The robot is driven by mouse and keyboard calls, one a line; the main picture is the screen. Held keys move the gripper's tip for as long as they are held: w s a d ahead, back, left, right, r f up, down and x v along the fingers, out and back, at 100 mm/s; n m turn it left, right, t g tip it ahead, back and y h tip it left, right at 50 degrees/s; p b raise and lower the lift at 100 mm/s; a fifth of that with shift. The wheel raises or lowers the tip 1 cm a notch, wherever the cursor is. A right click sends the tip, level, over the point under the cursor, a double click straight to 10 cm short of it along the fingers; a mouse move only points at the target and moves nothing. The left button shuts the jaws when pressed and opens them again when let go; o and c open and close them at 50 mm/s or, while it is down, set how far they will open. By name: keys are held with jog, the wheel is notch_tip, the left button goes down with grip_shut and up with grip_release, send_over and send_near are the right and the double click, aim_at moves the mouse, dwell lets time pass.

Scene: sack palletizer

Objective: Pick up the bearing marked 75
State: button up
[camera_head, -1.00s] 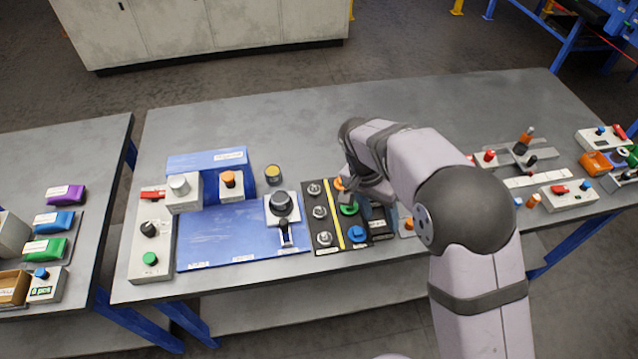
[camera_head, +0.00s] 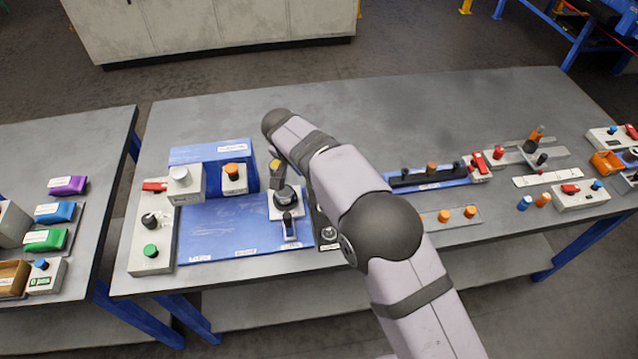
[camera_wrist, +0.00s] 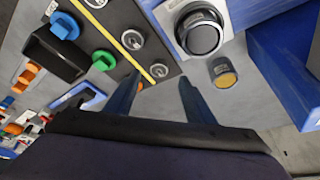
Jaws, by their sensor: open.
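My gripper (camera_wrist: 160,100) is open and empty in the wrist view, its two blue fingers spread above the bench. Silvery round parts that look like bearings stand on a black board; one (camera_wrist: 132,40) and another (camera_wrist: 159,70) lie beyond the left finger. Their markings cannot be read, so I cannot tell which is 75. A dark round piece with a yellow top (camera_wrist: 225,73) stands just beyond the right finger. In the head view one silvery part (camera_head: 328,232) shows beside my arm, which hides most of the black board.
A device with a large black knob (camera_wrist: 200,33) stands close to the fingers, on a blue mat (camera_head: 215,232). Left of it are control boxes with a green button (camera_head: 150,250) and an orange knob (camera_head: 232,170). The rear of the bench (camera_head: 420,110) is clear.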

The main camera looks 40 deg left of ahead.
jog(key=shift+w+f+p, duration=0.25)
jog(key=shift+f+p, duration=0.2)
jog(key=shift+f, duration=0.05)
jog(key=shift+p+x, duration=0.8)
jog(key=shift+x, duration=1.3)
jog(key=c, duration=1.2)
